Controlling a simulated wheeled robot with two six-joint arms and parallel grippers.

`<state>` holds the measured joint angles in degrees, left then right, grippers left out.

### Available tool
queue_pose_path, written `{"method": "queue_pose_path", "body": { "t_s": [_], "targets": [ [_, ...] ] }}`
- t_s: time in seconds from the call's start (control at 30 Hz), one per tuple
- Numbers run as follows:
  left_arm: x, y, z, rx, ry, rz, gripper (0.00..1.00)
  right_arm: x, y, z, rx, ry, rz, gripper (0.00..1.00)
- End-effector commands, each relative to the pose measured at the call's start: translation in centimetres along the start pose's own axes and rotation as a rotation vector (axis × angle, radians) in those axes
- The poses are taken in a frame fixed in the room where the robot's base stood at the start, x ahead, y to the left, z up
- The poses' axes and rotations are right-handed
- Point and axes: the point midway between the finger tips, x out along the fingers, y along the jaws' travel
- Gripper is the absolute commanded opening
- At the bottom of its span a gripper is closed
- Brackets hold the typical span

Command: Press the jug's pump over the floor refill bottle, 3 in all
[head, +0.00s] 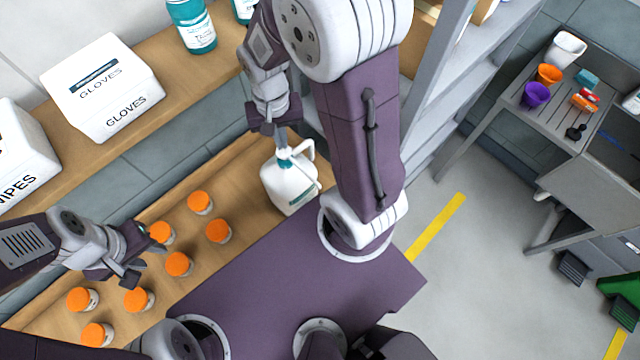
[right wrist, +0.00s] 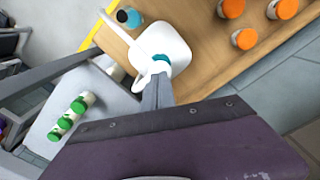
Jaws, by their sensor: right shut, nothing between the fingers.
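A white jug (head: 289,186) with a teal collar and pump top stands on the wooden bench; it also shows in the right wrist view (right wrist: 170,42). My right gripper (head: 281,134) is shut and empty, pointing down directly over the jug's pump. Its closed fingertips (right wrist: 158,82) overlap the pump top, so I cannot tell whether they touch. My left gripper (head: 132,258) is open and empty above the orange-capped jars. I cannot make out which item is the floor refill bottle; a small round blue and dark top (right wrist: 129,17) shows beside the jug.
Several orange-capped jars (head: 179,264) stand left of the jug. A glove box (head: 103,86) and a teal bottle (head: 191,25) sit on the shelf behind. Green-capped bottles (right wrist: 72,114) show in the right wrist view. The grey floor (head: 470,270) at right is mostly clear.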

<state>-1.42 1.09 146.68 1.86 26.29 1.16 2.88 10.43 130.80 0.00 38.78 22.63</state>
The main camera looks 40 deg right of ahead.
Motion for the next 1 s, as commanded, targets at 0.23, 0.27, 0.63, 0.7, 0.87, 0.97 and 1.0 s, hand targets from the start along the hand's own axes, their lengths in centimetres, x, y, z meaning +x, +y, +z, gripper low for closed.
{"method": "queue_pose_path", "body": {
  "t_s": [0.23,0.27,0.63,0.7,0.87,0.97,1.0],
  "targets": [
    [-3.5,0.1,-0.4,0.000,0.000,0.000,0.36,-3.5,0.0,0.0,0.000,0.001,0.000,0.00],
    [-3.8,0.1,-0.4,0.000,0.000,0.000,0.36,-3.9,0.0,0.0,0.000,0.001,0.000,0.00],
    [-5.6,0.1,-0.6,0.000,0.000,0.000,0.36,-5.8,0.0,0.0,0.000,0.000,0.000,0.00],
    [-5.6,0.1,-0.6,0.000,0.000,0.000,0.36,-5.7,0.0,0.0,0.000,0.000,0.000,0.00],
    [-5.6,0.1,-0.6,0.000,0.000,0.000,0.36,-5.7,0.0,0.0,0.000,0.000,0.000,0.00],
    [-5.6,0.1,-0.6,0.000,0.000,0.000,0.36,-5.7,0.0,0.0,0.000,0.000,0.000,0.00],
    [-5.6,0.1,-0.6,0.000,0.000,0.000,0.36,-5.7,0.0,0.0,0.000,0.000,0.000,0.00]
  ]
}}
